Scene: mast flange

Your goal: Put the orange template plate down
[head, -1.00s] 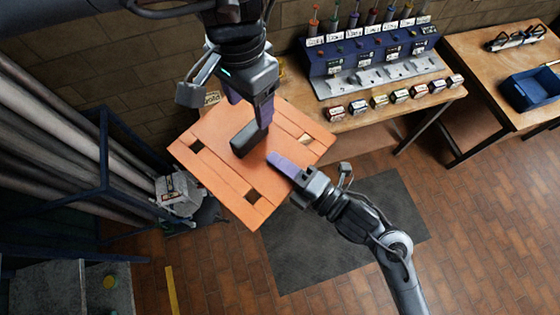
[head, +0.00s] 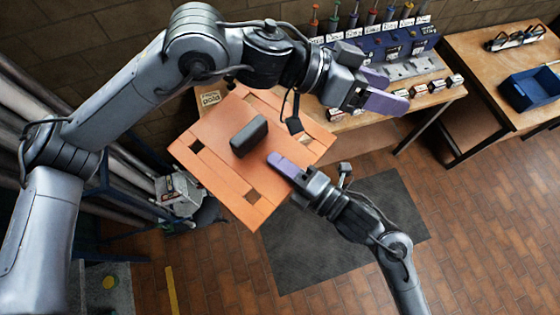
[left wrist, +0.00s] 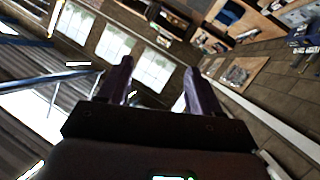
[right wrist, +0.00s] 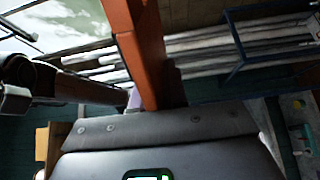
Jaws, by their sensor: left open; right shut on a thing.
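The orange template plate (head: 215,165) has cut-out slots near its corners and a dark block-shaped handle (head: 249,136) on its face. My right gripper (head: 282,164) is shut on the plate near its lower right edge. In the right wrist view the plate (right wrist: 140,50) shows edge-on between the fingers, with a bit of one purple finger visible. My left gripper (head: 396,94) is open and empty, right of the plate and apart from it, in front of the bench. Its two spread fingers (left wrist: 157,70) show in the left wrist view. My left arm hides the plate's far corner.
A wooden bench (head: 350,120) behind the plate carries a blue tool rack (head: 380,42) and several small labelled boxes. Another table holds a blue bin (head: 532,88). A grey mat (head: 340,235) lies on the floor. Pipes in a blue rack stand at the left.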

